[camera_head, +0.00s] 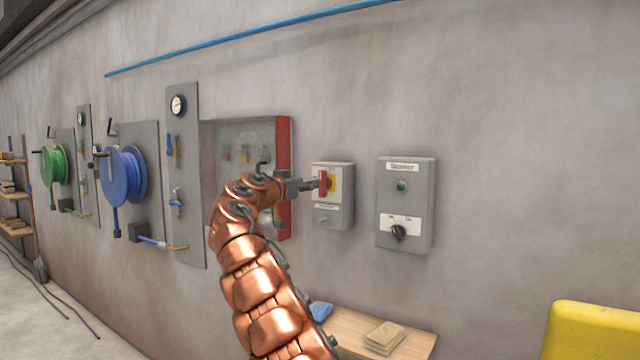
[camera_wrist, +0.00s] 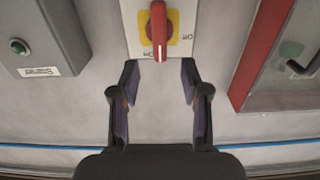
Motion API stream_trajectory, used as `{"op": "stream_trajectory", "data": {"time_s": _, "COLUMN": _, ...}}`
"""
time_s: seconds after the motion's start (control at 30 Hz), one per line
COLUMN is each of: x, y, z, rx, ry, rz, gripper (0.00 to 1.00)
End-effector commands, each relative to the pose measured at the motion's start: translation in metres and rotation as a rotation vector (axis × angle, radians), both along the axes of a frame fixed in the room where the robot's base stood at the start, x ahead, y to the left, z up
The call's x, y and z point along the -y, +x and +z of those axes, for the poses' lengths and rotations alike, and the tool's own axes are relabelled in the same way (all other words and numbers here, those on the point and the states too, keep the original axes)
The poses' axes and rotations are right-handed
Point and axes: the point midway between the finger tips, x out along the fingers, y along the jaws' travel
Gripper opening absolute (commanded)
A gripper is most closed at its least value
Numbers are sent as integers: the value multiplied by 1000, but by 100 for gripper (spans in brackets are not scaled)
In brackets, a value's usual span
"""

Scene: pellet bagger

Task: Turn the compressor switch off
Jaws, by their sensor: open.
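The red rotary handle (camera_wrist: 158,30) sits on a yellow plate (camera_wrist: 178,40) on a grey wall box (camera_head: 334,208). In the wrist view the box appears upside down. The handle's long end points down there, towards the ON mark (camera_wrist: 147,53); the OFF mark (camera_wrist: 188,38) is to the right. My gripper (camera_wrist: 160,76) is open, its fingers apart on either side of the handle's end, holding nothing. In the head view my gripper (camera_head: 309,184) reaches the box from the left, close to the red handle (camera_head: 323,183). Whether a finger touches it, I cannot tell.
A second grey box (camera_head: 406,205) with a green lamp and black knob is to the right. A red-edged cabinet (camera_head: 284,165) is close on the left. A wooden shelf (camera_head: 350,336) is below, and a yellow object (camera_head: 595,330) is at lower right.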

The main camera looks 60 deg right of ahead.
Motion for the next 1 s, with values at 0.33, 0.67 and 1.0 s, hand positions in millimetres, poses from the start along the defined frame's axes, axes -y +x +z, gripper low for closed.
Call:
{"op": "stream_trajectory", "data": {"time_s": 0.33, "x": 22, "y": 1, "z": 2, "rx": 6, "ry": 0, "rz": 1, "gripper": 46}}
{"op": "stream_trajectory", "data": {"time_s": 0.67, "x": 52, "y": 3, "z": 2, "rx": 4, "ry": 1, "rz": 2, "gripper": 46}}
{"op": "stream_trajectory", "data": {"time_s": 1.0, "x": 75, "y": 3, "z": 1, "rx": 4, "ry": -1, "rz": 2, "gripper": 46}}
